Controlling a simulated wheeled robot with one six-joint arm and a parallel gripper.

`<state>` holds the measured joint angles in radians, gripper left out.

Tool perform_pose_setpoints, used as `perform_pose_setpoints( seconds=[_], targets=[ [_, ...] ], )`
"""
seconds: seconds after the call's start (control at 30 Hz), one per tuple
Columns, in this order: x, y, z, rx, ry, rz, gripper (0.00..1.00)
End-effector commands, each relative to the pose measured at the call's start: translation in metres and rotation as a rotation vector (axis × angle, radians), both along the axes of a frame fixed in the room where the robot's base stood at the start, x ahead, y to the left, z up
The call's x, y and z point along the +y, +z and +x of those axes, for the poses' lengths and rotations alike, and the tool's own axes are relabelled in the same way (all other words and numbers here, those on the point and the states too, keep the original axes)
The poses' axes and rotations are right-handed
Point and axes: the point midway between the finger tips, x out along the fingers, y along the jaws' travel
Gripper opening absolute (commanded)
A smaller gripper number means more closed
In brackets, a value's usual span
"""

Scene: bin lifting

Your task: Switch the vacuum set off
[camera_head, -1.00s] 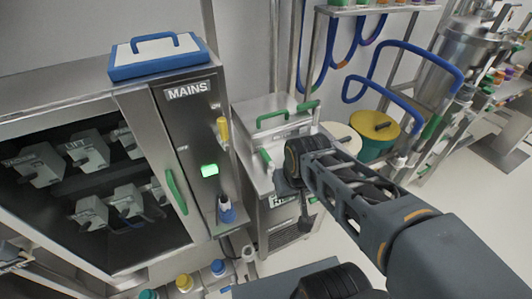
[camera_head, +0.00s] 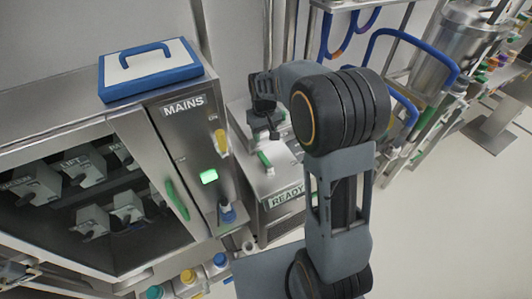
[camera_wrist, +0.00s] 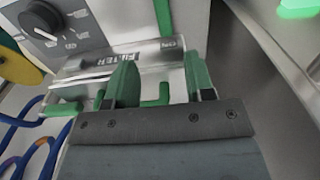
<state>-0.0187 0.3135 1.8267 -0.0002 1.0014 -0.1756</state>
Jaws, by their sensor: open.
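A steel unit (camera_head: 276,186) with a sign reading READY (camera_head: 286,196) stands right of the MAINS cabinet in the head view; I take it for the vacuum set. The wrist view shows a dark panel with a rotary knob (camera_wrist: 40,20) at upper left, a plate reading FILTER (camera_wrist: 120,58) and green handle parts. The knob's marks are too small to read. My gripper (camera_wrist: 160,77) is open and empty above the unit, its fingers apart, with the knob off to their upper left. In the head view my gripper (camera_head: 266,130) is over the unit's top, partly hiding it.
A blue-and-white case (camera_head: 150,70) lies on top. Blue hoses (camera_head: 385,36) and a rack stand at right. Open floor (camera_head: 460,220) lies right.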

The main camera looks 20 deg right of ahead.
Motion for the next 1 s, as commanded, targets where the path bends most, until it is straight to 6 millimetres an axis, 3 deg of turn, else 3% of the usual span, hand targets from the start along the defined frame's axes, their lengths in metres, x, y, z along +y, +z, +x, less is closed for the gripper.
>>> perform_pose_setpoints(
  seconds=[0.2,0.5,0.7,1.0],
  targets=[
    [0.004,-0.044,-0.001,0.007,0.007,0.000,0.49],
    [0.003,-0.092,-0.001,0.003,0.004,0.000,0.49],
    [0.002,-0.109,-0.001,0.002,0.003,0.000,0.49],
    [0.002,-0.115,-0.001,0.000,0.003,0.000,0.49]
  ],
)
